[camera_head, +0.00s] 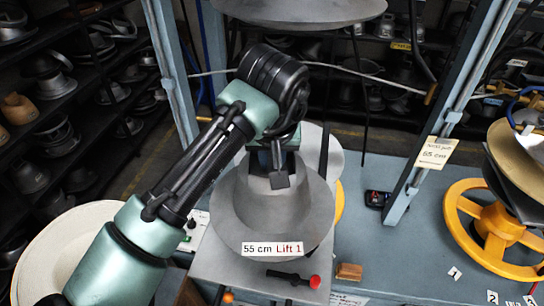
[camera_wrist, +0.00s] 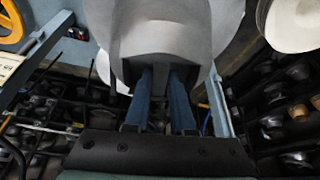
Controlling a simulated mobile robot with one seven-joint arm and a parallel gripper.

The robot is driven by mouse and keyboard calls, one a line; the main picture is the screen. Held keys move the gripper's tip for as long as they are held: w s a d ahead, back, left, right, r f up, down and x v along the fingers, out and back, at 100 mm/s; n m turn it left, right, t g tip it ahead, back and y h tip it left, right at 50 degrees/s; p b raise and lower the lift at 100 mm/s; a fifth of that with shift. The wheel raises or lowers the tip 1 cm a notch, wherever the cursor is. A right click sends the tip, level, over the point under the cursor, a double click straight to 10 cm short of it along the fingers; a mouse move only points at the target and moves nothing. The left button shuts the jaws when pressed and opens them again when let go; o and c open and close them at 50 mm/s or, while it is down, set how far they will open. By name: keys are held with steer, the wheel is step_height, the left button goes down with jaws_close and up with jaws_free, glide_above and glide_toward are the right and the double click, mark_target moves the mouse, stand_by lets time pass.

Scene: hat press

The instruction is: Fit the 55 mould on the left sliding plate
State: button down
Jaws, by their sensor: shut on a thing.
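The 55 mould (camera_head: 270,215) is a grey, brimmed hat shape labelled "55 cm Lift 1", in the middle of the head view. My gripper (camera_head: 278,175) comes down into its top opening, and my arm reaches in from the lower left. In the wrist view, my gripper's two blue fingers (camera_wrist: 162,82) are closed on a grey bar of the mould (camera_wrist: 205,40). The grey sliding plate (camera_head: 212,268) shows under and in front of the mould's brim. The mould hides most of the plate, and I cannot tell whether they touch.
A lever with a red knob (camera_head: 315,282) and a wooden block (camera_head: 349,272) are at the plate's front. A blue press post (camera_head: 440,110) and yellow handwheel (camera_head: 460,220) stand right. A large grey disc (camera_head: 300,10) hangs above. A cream round piece (camera_head: 75,235) is lower left.

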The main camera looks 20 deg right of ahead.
steer(key=shift+r, duration=0.2)
steer(key=c, duration=0.7)
jaws_free()
steer(key=shift+s, duration=0.1)
steer(key=shift+f, duration=0.25)
steer(key=b+v, duration=0.4)
steer(key=v, duration=0.9)
steer(key=shift+s+r, duration=0.1)
steer(key=shift+r, duration=0.05)
